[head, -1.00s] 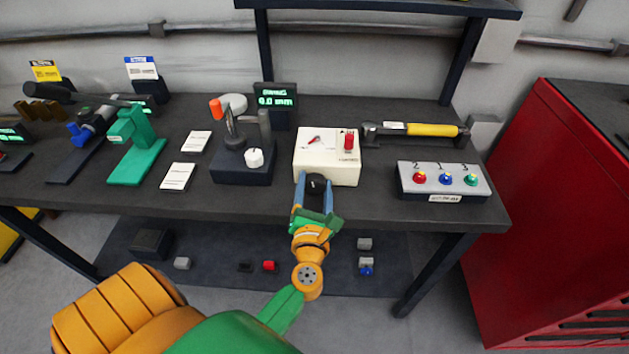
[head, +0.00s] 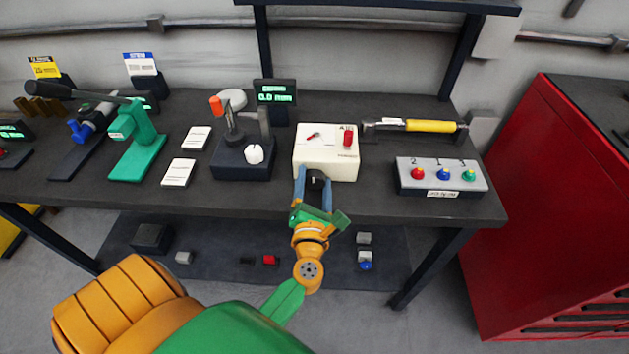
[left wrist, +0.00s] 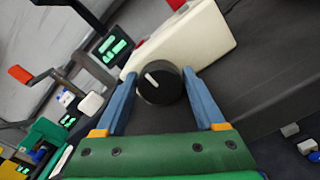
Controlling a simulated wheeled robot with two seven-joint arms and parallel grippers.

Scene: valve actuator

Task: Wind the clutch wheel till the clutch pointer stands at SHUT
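The cream actuator box (head: 327,165) stands near the table's front edge, right of centre. A small red pointer (head: 314,135) lies on its top face; its scale lettering is too small to read. The clutch wheel, a black round knob with a white mark (left wrist: 158,82), sits on the box's front side. My left gripper (head: 315,180) reaches it from the front. In the left wrist view its two blue fingers (left wrist: 160,90) stand on either side of the knob, with slim gaps that suggest they are open. My right gripper is not in view.
A yellow-handled tool (head: 430,126) lies behind right, and a three-button panel (head: 440,178) stands right. A dark gauge stand (head: 240,172) is close on the left. A green press (head: 137,160) stands farther left.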

